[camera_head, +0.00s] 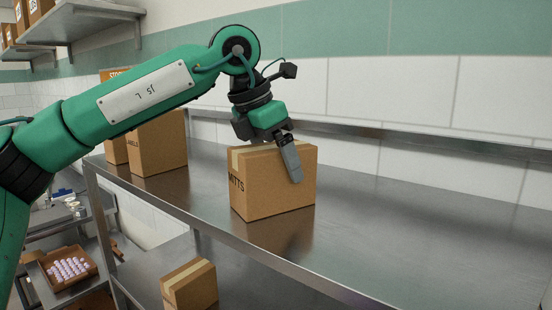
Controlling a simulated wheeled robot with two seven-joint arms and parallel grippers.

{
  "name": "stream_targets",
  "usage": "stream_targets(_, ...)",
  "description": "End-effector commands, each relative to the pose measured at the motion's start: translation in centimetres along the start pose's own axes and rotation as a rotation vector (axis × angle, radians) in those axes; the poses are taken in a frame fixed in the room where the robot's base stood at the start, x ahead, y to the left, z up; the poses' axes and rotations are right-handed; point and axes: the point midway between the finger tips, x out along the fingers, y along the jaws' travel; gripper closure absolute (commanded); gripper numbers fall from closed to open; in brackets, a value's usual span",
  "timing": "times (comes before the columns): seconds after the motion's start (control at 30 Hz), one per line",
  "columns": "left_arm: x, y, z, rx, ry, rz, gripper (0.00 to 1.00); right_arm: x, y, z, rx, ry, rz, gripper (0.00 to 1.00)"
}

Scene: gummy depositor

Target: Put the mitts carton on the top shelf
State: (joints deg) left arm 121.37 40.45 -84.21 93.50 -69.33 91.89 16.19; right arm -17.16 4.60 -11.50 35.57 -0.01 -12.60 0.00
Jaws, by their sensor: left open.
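The mitts carton (270,185) is a brown cardboard box with tape on top and "MITTS" printed on its left face. It stands upright on the steel top shelf (400,230), near the middle of the view. My left gripper (288,158) is at the carton's top, pointing down. One grey finger overlaps the carton's right-hand face. The other finger is hidden, and I cannot tell whether the visible one touches the carton. The gripper is open. My right gripper is not in view.
A labels carton (158,145) and another carton (115,150) stand farther left on the top shelf, partly behind my arm. A small carton (189,285) is on the lower shelf. A box of pale pieces (68,268) is lower left. The top shelf's right side is clear.

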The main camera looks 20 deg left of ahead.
Motion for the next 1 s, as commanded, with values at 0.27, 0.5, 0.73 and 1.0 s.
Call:
stream_targets(0.27,-5.2,-0.1,0.0,0.0,-0.006,0.001,0.1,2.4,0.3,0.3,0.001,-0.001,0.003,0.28)
stream_targets(0.5,-9.9,-0.1,0.0,0.0,-0.004,0.001,0.1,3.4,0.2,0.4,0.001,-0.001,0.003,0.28)
stream_targets(0.73,-11.8,-0.1,0.0,0.002,0.0,0.0,0.1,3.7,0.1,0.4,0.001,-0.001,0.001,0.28)
stream_targets(1.0,-11.9,-0.1,0.0,0.002,0.0,0.0,0.1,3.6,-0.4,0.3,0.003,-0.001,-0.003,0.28)
